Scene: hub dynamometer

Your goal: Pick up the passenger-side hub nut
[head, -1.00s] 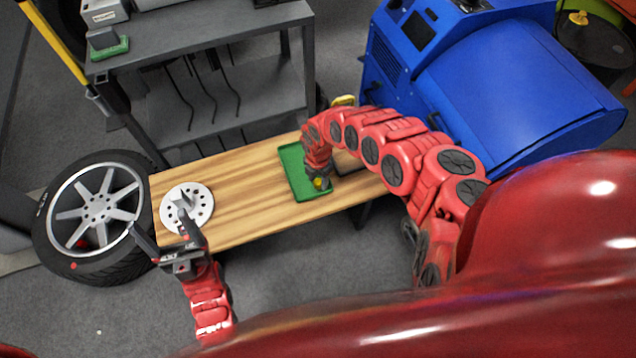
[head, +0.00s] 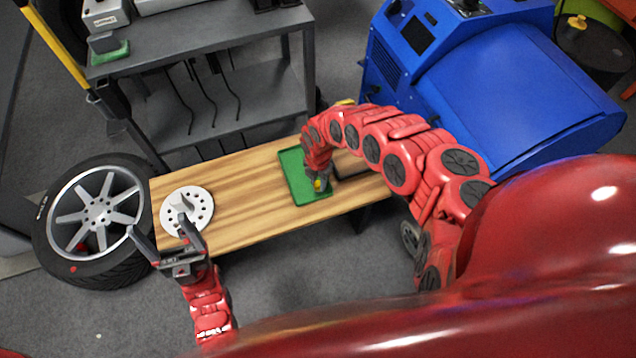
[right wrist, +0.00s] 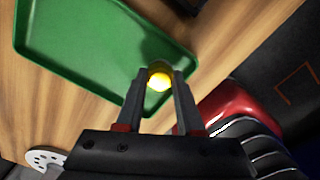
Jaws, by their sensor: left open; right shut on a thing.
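A small yellow piece, which looks like the hub nut (right wrist: 159,80), sits between the fingertips of my right gripper (right wrist: 160,76). The fingers are shut on it at the edge of the green tray (right wrist: 60,60). I cannot tell whether it still touches the tray. In the head view the yellow nut (head: 319,184) shows under my right gripper, near the tray's front right edge; the arm hides part of the tray. No marking on the nut shows its side. My left gripper (head: 159,229) is open and empty, in front of a white disc with holes (head: 198,213).
The tray and disc are on a wooden bench (head: 240,195). A wheel (head: 92,220) stands left of the bench, a grey cart (head: 200,50) behind, and a blue machine (head: 510,90) at back right. The bench's middle is clear.

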